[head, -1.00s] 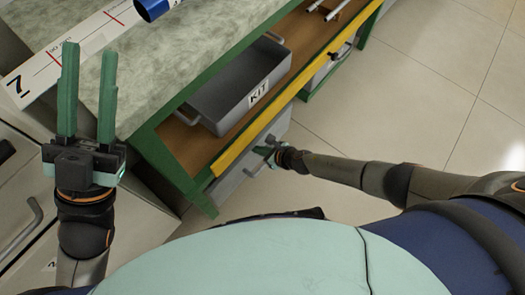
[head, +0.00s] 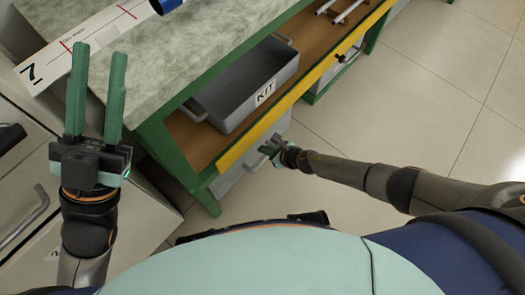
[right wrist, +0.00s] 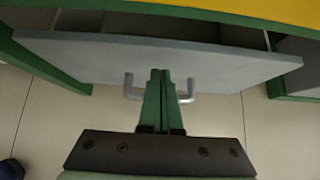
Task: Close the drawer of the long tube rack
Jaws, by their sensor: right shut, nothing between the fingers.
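A grey drawer (head: 240,168) sits under the yellow front edge of a green-framed bench in the head view. In the right wrist view the grey drawer front (right wrist: 85,58) spans the picture, with its sides showing behind it, so it stands partly open. It has a metal bar handle (right wrist: 186,94). My right gripper (head: 268,149) is at the drawer front. Its fingers (right wrist: 160,72) are shut and empty, pointing at the front between the handle's two ends; whether they touch it I cannot tell. My left gripper (head: 98,52) is open and empty, raised beside the bench.
A grey bin labelled KIT (head: 245,90) and metal rods (head: 340,8) lie on the bench's brown shelf (head: 195,140). Another grey front (right wrist: 300,68) is at the right in the wrist view. A cabinet (head: 25,195) stands at left. Tiled floor (head: 420,110) is clear at right.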

